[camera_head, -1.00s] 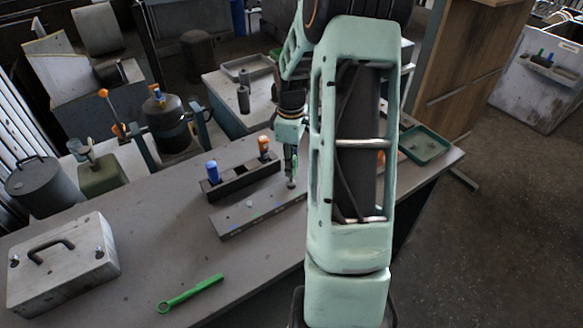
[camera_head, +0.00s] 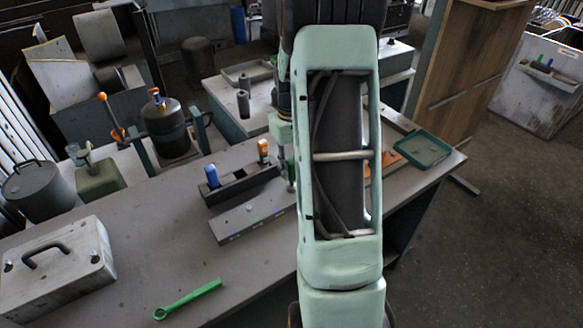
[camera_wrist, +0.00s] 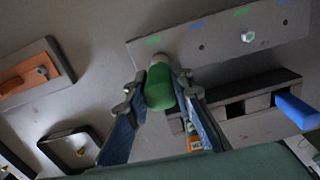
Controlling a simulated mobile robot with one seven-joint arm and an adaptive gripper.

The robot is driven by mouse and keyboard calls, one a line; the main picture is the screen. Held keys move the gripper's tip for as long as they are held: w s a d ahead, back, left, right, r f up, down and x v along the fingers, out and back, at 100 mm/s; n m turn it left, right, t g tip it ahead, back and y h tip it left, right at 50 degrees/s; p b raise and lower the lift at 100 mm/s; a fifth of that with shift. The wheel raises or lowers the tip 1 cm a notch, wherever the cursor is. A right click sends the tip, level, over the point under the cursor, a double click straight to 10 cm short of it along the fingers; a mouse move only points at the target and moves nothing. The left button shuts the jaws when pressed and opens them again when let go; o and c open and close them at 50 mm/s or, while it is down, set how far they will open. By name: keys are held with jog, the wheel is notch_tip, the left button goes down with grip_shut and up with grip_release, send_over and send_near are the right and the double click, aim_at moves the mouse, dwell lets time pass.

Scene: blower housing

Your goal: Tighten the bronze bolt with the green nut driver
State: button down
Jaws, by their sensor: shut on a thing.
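My gripper (camera_wrist: 158,92) is shut on the green handle of the nut driver (camera_wrist: 160,88) in the wrist view. The handle sits between my two blue-grey fingers, and the driver points away from the camera. Its far end shows as a grey tip at the near edge of the grey bar (camera_wrist: 175,50); I cannot tell whether it touches anything. A bolt head (camera_wrist: 248,37) stands on the bar to the right, looking pale rather than bronze. No clearly bronze bolt shows; one under the driver would be hidden. In the head view my arm partly covers my gripper and the bar (camera_head: 245,218).
A dark tool rack (camera_head: 240,184) beside the bar holds a blue-handled driver (camera_head: 212,175) and an orange-handled one (camera_head: 263,150). An orange block (camera_wrist: 28,75) lies in a tray at left in the wrist view. A green wrench (camera_head: 188,299) and metal case (camera_head: 58,268) lie on the bench.

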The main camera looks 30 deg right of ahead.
jog(key=shift+r, duration=0.15)
jog(key=shift+r+p, duration=2.2)
jog(key=shift+r, duration=1.7)
